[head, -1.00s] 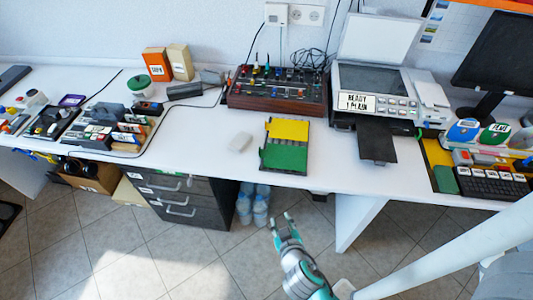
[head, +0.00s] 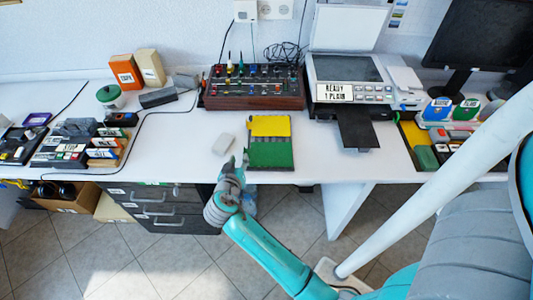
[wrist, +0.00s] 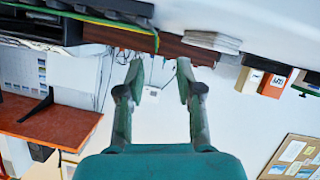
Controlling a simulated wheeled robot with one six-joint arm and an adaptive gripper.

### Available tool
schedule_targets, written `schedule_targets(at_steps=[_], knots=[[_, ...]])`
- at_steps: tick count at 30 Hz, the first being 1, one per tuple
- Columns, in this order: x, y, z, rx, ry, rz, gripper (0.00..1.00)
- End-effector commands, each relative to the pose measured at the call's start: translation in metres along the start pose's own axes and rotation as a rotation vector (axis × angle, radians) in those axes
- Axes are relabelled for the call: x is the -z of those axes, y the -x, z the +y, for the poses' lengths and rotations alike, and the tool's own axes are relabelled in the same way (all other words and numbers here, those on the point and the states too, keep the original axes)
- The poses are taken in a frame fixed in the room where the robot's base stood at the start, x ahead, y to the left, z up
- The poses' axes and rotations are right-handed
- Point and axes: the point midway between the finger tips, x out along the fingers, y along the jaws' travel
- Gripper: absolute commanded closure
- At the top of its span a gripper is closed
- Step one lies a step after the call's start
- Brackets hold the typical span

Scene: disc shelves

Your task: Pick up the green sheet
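The green sheet (head: 270,155) lies flat on the white desk, at its front edge, in the head view. A yellow sheet (head: 270,126) lies directly behind it. My gripper (head: 236,160) is just left of the green sheet, near the desk's front edge, with its fingers pointing up toward the desk. It is open and empty; in the wrist view its two fingers (wrist: 160,68) stand apart with nothing between them. The wrist view looks upside down. A thin green and yellow edge crosses its top left; I cannot tell for certain that it is the sheets.
A control box with knobs (head: 253,88) stands behind the sheets. A printer (head: 350,75) with a dark output tray (head: 356,128) is to the right. A small pale block (head: 223,144) lies left of the sheets. Drawers (head: 158,205) stand below the desk.

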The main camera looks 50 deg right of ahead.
Motion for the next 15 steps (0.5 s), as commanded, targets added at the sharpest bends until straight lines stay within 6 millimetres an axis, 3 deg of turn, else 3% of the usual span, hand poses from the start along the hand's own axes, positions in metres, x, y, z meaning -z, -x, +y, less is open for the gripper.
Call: schedule_targets(at_steps=[8,15], knots=[[0.001,-0.020,0.002,0.000,-0.001,0.000,0.64],[0.003,-0.053,0.007,-0.001,0.000,0.000,0.64]])
